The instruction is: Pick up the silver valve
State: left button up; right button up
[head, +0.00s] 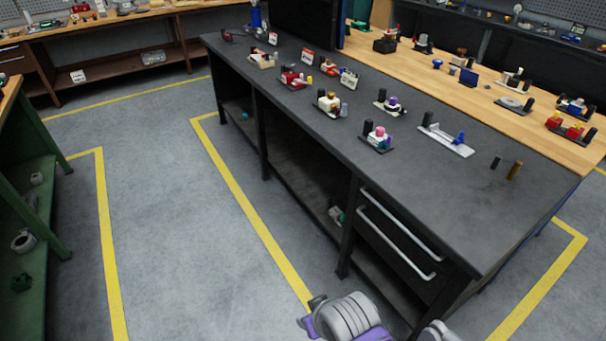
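Several small valve-like assemblies stand on the dark bench, too small to identify surely. One has a long silver-grey base (446,140) with a black cylinder and a blue part on it. I cannot tell for certain which thing is the silver valve. A grey ring-shaped fitting (24,240) lies on the green shelf at the left. Grey and purple parts of my own body show at the bottom edge, in front of the dark bench. No gripper fingers can be made out in the head view.
The dark bench (440,205) has drawers with silver handles and an open lower shelf. A wooden worktop (545,135) with more assemblies adjoins it behind. A green rack (50,215) stands at left. Grey floor (165,190) with yellow lines is clear between them.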

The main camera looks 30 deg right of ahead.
aim_at(335, 212)
jog(key=i+z, duration=0.2)
jog(key=i, duration=0.3)
jog(key=i+j+z, duration=0.2)
jog(key=i, duration=0.25)
jog(key=i+j+z, duration=0.2)
jog(key=i, duration=0.3)
jog(key=i+j+z, duration=0.25)
jog(key=z, duration=0.2)
jog(key=i+j+z, duration=0.65)
jog(key=j+z, duration=0.2)
jog(key=i+j+z, duration=0.2)
jog(key=j+z, duration=0.25)
